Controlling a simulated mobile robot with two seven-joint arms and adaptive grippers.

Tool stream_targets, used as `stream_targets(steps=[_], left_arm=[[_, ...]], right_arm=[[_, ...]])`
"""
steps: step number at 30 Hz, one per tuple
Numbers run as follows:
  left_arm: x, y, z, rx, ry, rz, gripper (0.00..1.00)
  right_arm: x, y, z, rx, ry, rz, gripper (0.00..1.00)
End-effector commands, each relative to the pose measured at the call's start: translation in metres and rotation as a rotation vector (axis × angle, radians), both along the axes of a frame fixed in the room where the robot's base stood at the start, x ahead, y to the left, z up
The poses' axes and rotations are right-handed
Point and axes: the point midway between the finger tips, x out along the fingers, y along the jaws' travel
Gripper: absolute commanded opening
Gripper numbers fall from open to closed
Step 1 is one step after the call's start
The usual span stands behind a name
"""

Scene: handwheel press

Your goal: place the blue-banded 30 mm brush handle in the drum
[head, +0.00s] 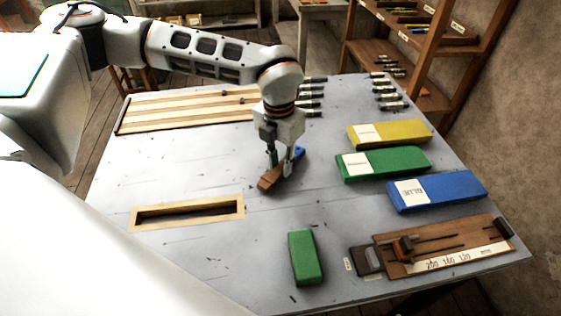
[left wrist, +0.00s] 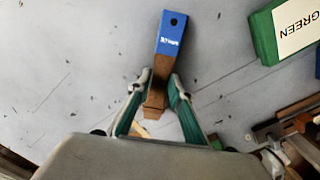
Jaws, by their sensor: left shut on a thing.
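The brush handle (head: 270,181) is a brown wooden bar with a blue end. It lies at a slant near the middle of the grey table, or just above it; I cannot tell which. My left gripper (head: 279,170) points down and is shut on its brown part. In the left wrist view the handle (left wrist: 175,41) shows its blue end, with a hole and small white print too small to read, reaching out beyond the fingers (left wrist: 160,88). I cannot make out a drum in either view. My right gripper is not in view.
A slotted wooden frame (head: 142,224) lies left of the handle. A green block (head: 306,258) and a sliding gauge board (head: 440,262) are in front. Yellow (head: 400,132), green (head: 400,162) and blue (head: 450,189) labelled blocks lie right. A striped board (head: 160,125) lies behind.

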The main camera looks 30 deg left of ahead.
Motion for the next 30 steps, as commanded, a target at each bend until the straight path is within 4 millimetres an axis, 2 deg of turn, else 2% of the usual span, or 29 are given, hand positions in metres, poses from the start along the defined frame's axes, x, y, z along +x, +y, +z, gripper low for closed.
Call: stream_targets(steps=[5, 6, 8, 21, 26, 30], left_arm=[[0.0, 0.0, -0.004, 0.0, 0.0, -0.001, 0.0], [0.0, 0.0, -0.004, 0.0, 0.0, -0.001, 0.25], [0.0, 0.0, -0.003, 0.0, 0.0, -0.001, 0.37], [0.0, 0.0, 0.003, 0.0, 0.0, -0.001, 0.37], [0.0, 0.0, 0.026, -0.002, -0.005, -0.001, 0.37], [-0.001, 0.0, 0.056, -0.002, -0.005, 0.001, 0.37]], right_arm=[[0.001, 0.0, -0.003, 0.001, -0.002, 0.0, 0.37], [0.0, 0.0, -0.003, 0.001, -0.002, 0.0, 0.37], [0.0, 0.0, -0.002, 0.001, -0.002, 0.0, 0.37], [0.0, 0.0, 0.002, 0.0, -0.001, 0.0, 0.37], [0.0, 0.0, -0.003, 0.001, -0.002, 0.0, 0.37], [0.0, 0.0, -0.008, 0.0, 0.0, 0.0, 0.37]])
